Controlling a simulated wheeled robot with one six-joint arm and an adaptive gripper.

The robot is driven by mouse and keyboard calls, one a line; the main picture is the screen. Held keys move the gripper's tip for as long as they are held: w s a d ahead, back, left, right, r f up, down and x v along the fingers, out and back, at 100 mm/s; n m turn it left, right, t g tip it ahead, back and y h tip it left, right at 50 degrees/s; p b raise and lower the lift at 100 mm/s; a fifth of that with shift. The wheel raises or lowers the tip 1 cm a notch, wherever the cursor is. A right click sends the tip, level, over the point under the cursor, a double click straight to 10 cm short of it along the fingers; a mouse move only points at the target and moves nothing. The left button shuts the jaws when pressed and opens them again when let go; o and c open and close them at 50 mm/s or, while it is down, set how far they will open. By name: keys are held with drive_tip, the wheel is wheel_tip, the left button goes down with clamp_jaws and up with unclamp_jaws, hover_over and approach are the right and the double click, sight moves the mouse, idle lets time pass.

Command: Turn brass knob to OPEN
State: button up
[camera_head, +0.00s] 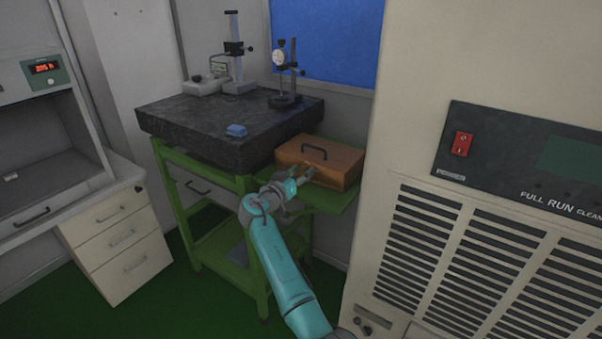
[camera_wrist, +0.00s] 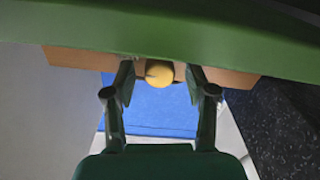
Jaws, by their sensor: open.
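The brass knob (camera_wrist: 160,74) shows as a round yellow shape in the wrist view, with a small dark line near its left side. It is on the front of an orange-brown wooden box (camera_wrist: 90,60). My gripper (camera_wrist: 160,82) is open, with one finger on each side of the knob and gaps between. I cannot tell how deep the knob sits between the fingertips. In the head view my gripper (camera_head: 301,174) is at the front of the wooden box (camera_head: 335,160), which has a dark handle on top. The knob is not clear there, and no OPEN mark is readable.
A large beige cabinet (camera_head: 400,165) stands close on the right. White drawers (camera_head: 120,235) stand at left.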

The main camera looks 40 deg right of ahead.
drive_tip(key=shift+d, duration=0.2)
drive_tip(key=shift+c, duration=0.3)
clamp_jaws()
drive_tip(key=n, duration=0.4)
drive_tip(key=shift+w+n, duration=0.1)
drive_tip(key=shift+n, duration=0.3)
drive_tip(key=n, duration=0.4)
drive_tip(key=shift+n, duration=0.3)
drive_tip(key=n, duration=0.4)
drive_tip(key=shift+f+n, duration=0.1)
drive_tip(key=shift+n, duration=2.2)
